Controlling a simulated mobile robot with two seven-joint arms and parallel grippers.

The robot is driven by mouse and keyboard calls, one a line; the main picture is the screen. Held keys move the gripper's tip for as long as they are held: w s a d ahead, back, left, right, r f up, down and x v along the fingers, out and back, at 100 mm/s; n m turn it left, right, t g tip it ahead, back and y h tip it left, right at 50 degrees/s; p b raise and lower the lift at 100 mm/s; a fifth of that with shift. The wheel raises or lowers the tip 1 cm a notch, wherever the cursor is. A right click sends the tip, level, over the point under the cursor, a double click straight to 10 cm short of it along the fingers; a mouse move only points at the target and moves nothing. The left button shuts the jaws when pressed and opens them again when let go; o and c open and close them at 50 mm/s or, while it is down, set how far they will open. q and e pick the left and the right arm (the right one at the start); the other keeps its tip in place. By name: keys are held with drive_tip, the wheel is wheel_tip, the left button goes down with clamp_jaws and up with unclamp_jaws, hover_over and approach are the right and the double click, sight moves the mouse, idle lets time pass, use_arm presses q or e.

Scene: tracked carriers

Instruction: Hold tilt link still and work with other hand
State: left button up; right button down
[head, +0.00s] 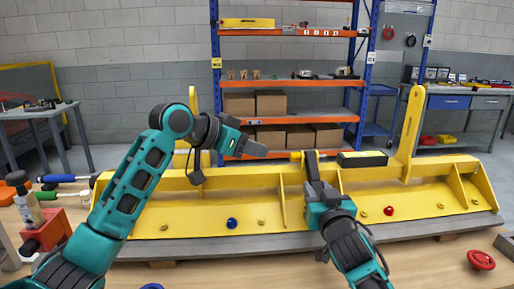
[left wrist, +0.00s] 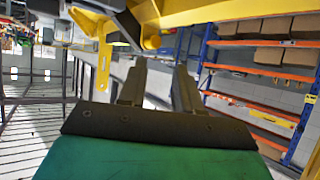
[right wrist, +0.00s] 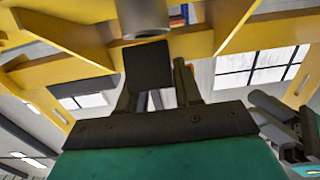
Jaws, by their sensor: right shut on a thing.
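A long yellow carrier frame (head: 200,215) with ribs lies across the bench. A short yellow piece (head: 295,156), which I take to be the tilt link, stands at mid-frame beside my right fingers. My right gripper (head: 311,160) is shut there; its fingers hide much of what it holds. In the right wrist view a dark block (right wrist: 150,65) is at the fingers, below a grey cylinder (right wrist: 143,18). My left gripper (head: 262,149) is above the frame, left of the right one. Its fingers are apart and empty in the left wrist view (left wrist: 158,85).
A tall yellow upright (head: 410,125) rises at the right. A red knob (head: 389,211) and a blue knob (head: 231,223) sit on the frame. A red round part (head: 481,260) lies on the bench at the right.

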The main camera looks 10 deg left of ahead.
sight(291, 156)
use_arm(q)
drive_tip(key=w+d+f+m, duration=0.1)
drive_tip(key=w+d+m, duration=0.1)
drive_tip(key=m, duration=0.1)
drive_tip(key=w+d+f+m, duration=0.2)
drive_tip(key=w+d+m, duration=0.1)
drive_tip(key=m, duration=0.1)
drive_tip(key=w+d+f+m+t, duration=0.1)
drive_tip(key=w+d+m, duration=0.1)
drive_tip(key=m, duration=0.2)
drive_tip(key=shift+w+d+f, duration=0.2)
drive_tip(key=shift+d+f, duration=0.15)
idle(0.3)
clamp_jaws()
